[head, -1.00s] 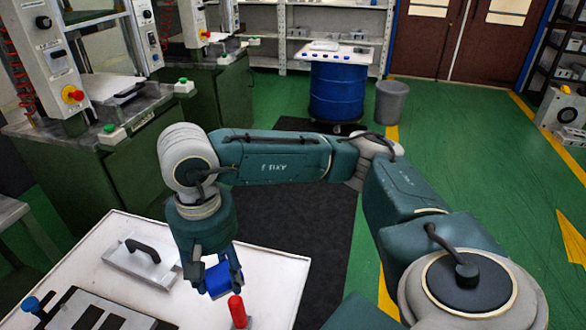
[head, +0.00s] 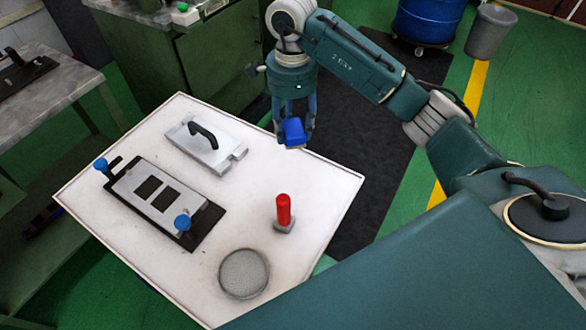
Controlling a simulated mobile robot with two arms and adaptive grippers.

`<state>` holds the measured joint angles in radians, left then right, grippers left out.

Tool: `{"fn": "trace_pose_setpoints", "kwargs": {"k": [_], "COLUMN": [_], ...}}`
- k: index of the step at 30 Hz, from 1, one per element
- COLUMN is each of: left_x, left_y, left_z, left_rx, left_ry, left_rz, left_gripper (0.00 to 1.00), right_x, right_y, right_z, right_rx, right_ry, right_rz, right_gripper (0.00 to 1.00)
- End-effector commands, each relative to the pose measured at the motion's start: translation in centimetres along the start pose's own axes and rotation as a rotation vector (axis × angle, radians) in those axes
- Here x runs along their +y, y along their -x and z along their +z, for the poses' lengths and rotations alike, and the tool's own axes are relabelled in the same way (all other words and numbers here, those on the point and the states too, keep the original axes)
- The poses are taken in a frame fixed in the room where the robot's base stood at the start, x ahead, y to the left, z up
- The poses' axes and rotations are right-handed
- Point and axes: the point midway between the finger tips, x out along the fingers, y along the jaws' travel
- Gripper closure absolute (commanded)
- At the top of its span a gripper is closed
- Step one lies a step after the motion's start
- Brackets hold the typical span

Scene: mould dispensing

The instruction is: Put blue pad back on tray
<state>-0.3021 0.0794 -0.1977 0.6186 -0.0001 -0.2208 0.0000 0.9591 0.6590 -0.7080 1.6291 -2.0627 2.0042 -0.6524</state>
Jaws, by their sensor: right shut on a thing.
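My right gripper (head: 296,140) is shut on a blue pad (head: 293,131). It points down and holds the pad near the far right edge of the white table, apparently above it; the exact height is hard to judge. The fingers hide part of the pad. My left gripper is out of view. The blue drum (head: 428,18) stands at the top right, but its top is cut off by the frame, so whatever lies on it is hidden now.
The white table (head: 222,205) carries a metal plate with a black handle (head: 215,158), a mould with blue knobs (head: 155,190), a red-handled tool (head: 283,212) and a round grey dish (head: 244,273). A grey bin (head: 490,32) stands beside the drum.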

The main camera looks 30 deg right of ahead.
Motion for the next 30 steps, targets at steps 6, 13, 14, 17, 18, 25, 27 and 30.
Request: {"fn": "trace_pose_setpoints", "kwargs": {"k": [6,13,14,17,18,25,27,30], "left_x": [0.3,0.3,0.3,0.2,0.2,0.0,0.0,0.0], "left_y": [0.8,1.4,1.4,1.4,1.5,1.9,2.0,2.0], "left_z": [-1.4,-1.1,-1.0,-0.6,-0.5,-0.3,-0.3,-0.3], "left_rx": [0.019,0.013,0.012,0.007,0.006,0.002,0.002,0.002], "left_ry": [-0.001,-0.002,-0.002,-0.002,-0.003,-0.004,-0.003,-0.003], "left_rz": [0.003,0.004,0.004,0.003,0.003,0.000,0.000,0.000], "left_gripper": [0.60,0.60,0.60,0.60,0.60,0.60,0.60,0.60], "right_x": [0.2,0.1,0.1,0.0,0.0,0.1,0.0,-0.1], "right_y": [-6.0,-10.4,-10.8,-11.3,-11.6,-14.7,-15.4,-15.6], "right_z": [-0.1,0.0,0.0,0.0,0.0,0.0,0.0,-0.1], "right_rx": [0.001,0.000,0.000,-0.001,-0.001,-0.001,-0.001,0.000], "right_ry": [-0.001,0.001,0.001,0.003,0.003,0.002,0.001,0.003], "right_rz": [0.007,0.003,0.002,0.000,0.001,0.004,0.001,-0.002], "right_gripper": [0.74,0.74,0.74,0.74,0.74,0.74,0.74,0.74]}}
